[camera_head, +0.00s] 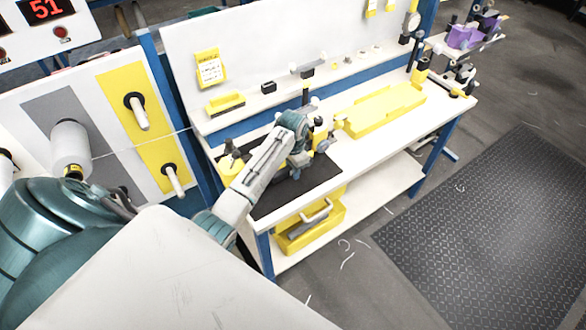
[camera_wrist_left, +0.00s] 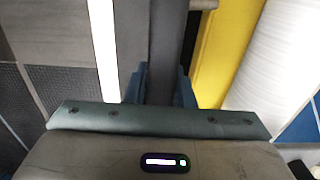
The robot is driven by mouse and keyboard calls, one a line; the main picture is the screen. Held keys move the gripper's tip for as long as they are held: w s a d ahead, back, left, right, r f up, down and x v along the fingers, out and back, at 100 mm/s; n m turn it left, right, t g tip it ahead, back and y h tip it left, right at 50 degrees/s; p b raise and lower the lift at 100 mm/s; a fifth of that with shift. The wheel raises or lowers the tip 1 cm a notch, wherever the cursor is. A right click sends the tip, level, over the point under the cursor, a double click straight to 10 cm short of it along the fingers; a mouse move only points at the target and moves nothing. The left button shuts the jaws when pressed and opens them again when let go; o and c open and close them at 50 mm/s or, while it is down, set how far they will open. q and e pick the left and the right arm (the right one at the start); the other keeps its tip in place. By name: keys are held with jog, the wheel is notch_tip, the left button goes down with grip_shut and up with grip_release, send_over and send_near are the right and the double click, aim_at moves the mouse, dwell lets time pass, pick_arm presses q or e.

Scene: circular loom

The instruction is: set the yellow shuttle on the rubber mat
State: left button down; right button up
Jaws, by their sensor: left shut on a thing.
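My left gripper (camera_head: 300,153) reaches in over the front left part of the workbench. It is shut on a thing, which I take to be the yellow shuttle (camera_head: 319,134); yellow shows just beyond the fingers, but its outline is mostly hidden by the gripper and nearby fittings. In the left wrist view the blue fingers (camera_wrist_left: 160,85) stand close together around a dark grey band, with yellow to their right. The black rubber mat (camera_head: 265,204) lies flat on the bench below my left arm, partly covered by it. My right gripper is out of view.
A yellow tray (camera_head: 385,108) lies on the bench to the right. A yellow-and-black fitting (camera_head: 230,160) stands by the mat's left edge. A yellow bin (camera_head: 335,215) sits on the lower shelf. Spools and pegs line the panel at left.

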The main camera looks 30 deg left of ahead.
pick_arm(q)
jog(key=shift+f, duration=0.45)
dwell(0.6)
jog(key=shift+f, duration=0.1)
jog(key=c, duration=1.2)
grip_release()
jog(key=shift+o, duration=0.2)
jog(key=shift+s+f, duration=0.1)
jog(key=shift+r, duration=0.3)
notch_tip(320, 180, up, 9)
jog(key=shift+r+b, duration=0.1)
jog(key=shift+b, duration=0.9)
jog(key=shift+r, duration=0.6)
